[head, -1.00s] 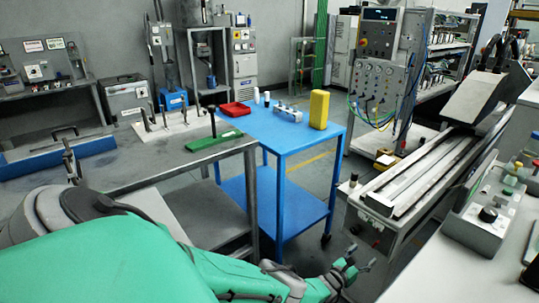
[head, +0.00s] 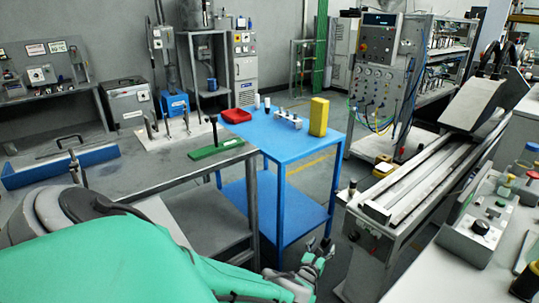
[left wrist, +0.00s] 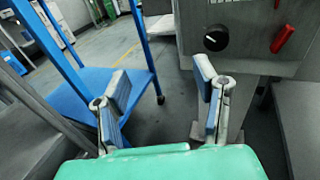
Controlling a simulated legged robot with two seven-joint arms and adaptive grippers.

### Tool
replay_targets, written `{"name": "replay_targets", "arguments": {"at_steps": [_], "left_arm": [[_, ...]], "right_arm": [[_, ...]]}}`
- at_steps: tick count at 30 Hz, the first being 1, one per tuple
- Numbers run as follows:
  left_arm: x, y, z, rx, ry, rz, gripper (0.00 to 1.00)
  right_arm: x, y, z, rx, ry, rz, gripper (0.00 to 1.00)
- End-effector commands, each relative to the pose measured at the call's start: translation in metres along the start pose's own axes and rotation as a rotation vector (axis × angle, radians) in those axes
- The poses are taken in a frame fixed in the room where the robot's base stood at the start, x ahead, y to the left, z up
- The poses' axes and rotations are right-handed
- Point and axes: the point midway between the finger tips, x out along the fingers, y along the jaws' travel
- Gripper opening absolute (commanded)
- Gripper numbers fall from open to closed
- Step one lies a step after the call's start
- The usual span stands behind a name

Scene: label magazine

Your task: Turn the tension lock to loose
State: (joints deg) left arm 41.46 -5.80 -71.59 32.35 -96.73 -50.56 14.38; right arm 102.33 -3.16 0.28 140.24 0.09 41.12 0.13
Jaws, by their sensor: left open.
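A grey panel (left wrist: 240,55) on the machine's front carries a round black knob (left wrist: 215,39) with a white pointer mark and a red lever (left wrist: 283,38) to its right, in the left wrist view. I see no readable label telling which is the tension lock. In the head view the same panel (head: 368,243) is at the near end of the long machine, its controls small. My left gripper (head: 319,244) is open and empty, in front of and left of this panel. Its two fingers (left wrist: 163,85) spread below the knob in the left wrist view, apart from it. My right gripper is not in view.
A grey bench (head: 130,172) is further left. A control box (head: 480,228) sits on a white surface at right. Floor shows between table and machine.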

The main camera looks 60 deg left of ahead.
Motion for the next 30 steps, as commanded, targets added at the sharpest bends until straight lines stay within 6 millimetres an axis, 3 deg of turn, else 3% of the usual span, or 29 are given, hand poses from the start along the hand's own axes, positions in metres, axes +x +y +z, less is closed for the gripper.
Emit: {"name": "replay_targets", "arguments": {"at_steps": [14, 24, 30], "left_arm": [[0.014, 0.095, 0.015, -0.089, 0.061, 0.33, 0.55], [-0.002, 0.159, 0.015, -0.207, 0.128, 0.582, 0.55], [-0.016, 0.183, 0.011, -0.277, 0.164, 0.696, 0.55]], "right_arm": [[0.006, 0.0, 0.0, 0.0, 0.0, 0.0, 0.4], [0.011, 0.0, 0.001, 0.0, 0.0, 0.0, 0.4], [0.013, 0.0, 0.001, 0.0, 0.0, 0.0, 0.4]]}}
